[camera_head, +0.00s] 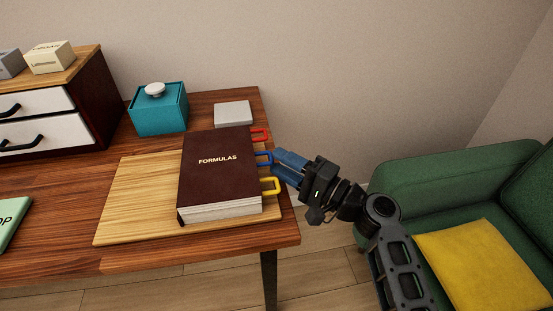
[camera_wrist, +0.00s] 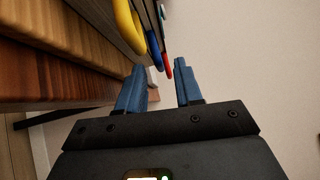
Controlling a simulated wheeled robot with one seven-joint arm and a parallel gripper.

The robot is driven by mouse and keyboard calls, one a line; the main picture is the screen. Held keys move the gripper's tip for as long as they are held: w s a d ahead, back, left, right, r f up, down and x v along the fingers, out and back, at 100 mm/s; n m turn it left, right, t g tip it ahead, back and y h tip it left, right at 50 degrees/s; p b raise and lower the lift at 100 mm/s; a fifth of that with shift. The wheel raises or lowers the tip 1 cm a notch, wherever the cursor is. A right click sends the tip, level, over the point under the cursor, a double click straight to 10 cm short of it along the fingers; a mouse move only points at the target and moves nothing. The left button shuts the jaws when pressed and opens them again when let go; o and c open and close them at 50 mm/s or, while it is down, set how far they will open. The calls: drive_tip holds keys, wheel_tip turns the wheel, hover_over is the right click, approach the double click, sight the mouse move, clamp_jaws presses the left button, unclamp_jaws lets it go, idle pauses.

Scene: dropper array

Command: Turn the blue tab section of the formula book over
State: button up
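The dark brown formula book (camera_head: 215,170) lies closed on a light wooden board, its cover reading FORMULAS. Red (camera_head: 261,134), blue (camera_head: 264,153) and yellow (camera_head: 271,190) loop tabs stick out from its right edge. My gripper (camera_head: 280,162), with blue fingers, is at the right of the book, very close to the blue tab. In the wrist view my gripper (camera_wrist: 159,67) is open with a clear gap. The blue tab (camera_wrist: 154,52) and red tab (camera_wrist: 169,68) appear in line with that gap, and the yellow tab (camera_wrist: 128,27) lies to the left. Contact cannot be told.
The wooden board (camera_head: 130,205) rests on the brown table (camera_head: 60,240). A teal box (camera_head: 160,115) with a white knob and a grey block (camera_head: 233,113) stand behind the book. A drawer unit (camera_head: 45,110) is at left. A green sofa (camera_head: 440,185) with a yellow cushion stands right.

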drive_tip(key=shift+x, duration=0.95)
clamp_jaws()
